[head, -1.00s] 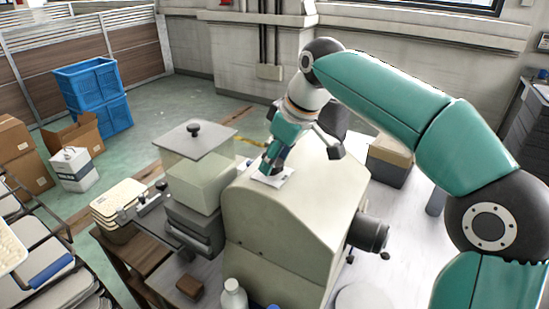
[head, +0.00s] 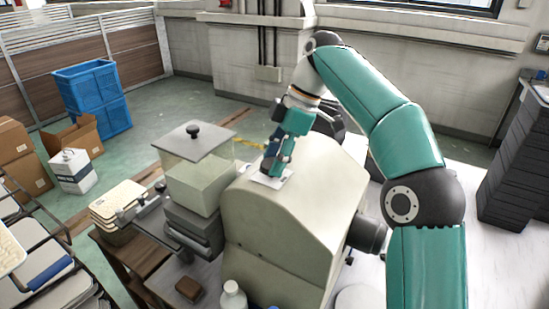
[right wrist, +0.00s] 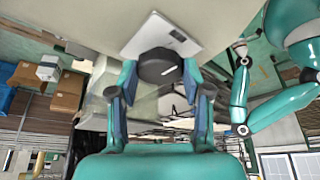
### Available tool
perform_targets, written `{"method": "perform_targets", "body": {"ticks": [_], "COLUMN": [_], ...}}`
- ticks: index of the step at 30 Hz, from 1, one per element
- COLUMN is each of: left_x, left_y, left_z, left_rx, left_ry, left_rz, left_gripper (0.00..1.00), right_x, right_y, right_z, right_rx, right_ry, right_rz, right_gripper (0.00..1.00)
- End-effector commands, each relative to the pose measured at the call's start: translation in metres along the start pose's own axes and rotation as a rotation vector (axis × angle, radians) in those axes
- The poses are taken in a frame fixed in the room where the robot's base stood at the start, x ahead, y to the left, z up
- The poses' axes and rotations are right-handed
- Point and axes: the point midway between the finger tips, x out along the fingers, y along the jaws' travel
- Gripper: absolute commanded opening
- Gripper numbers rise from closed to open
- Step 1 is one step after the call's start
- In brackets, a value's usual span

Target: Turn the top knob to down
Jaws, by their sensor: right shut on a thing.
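The top knob (right wrist: 160,67) is a dark round knob on a white plate (right wrist: 162,35), fixed to the beige machine (head: 290,215). My right gripper (right wrist: 158,78) is shut on the knob, with one finger on each side of it in the right wrist view. In the head view my right gripper (head: 270,168) reaches down onto the plate on top of the machine, and its fingers hide the knob.
A clear hopper with a dark-knobbed lid (head: 195,140) stands left of the machine. A dark cylinder (head: 368,235) sticks out on its right. A brown block (head: 188,289) and a white bottle (head: 232,294) are at the front. Stacked trays (head: 118,203) stand at the left.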

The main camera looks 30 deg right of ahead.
Motion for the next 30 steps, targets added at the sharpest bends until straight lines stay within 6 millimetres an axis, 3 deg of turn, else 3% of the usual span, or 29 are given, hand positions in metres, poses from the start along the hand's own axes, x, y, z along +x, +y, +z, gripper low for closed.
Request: {"method": "perform_targets", "body": {"ticks": [19,20,24,30], "left_x": [-0.0002,-0.0002,-0.0001,-0.0001], "left_y": [0.0001,0.0001,0.0,0.0], "left_z": [0.0,0.0,0.0,0.0], "left_rx": [0.0,0.0,0.0,0.0], "left_ry": [0.0,0.0,0.0,0.0], "left_rz": [0.0,0.0,0.0,0.0], "left_gripper": [0.4,0.4,0.4,0.4], "right_x": [-0.0012,-0.0012,-0.0009,-0.0005], "right_y": [0.0013,0.0013,0.0012,0.0009], "right_z": [0.0005,0.0004,0.0004,0.0002], "right_rx": [-0.06,-0.06,-0.059,-0.059], "right_ry": [-0.001,-0.001,-0.001,-0.001], "right_rz": [-0.019,-0.019,-0.02,-0.022], "right_gripper": [0.14,0.5,0.73,0.74]}}
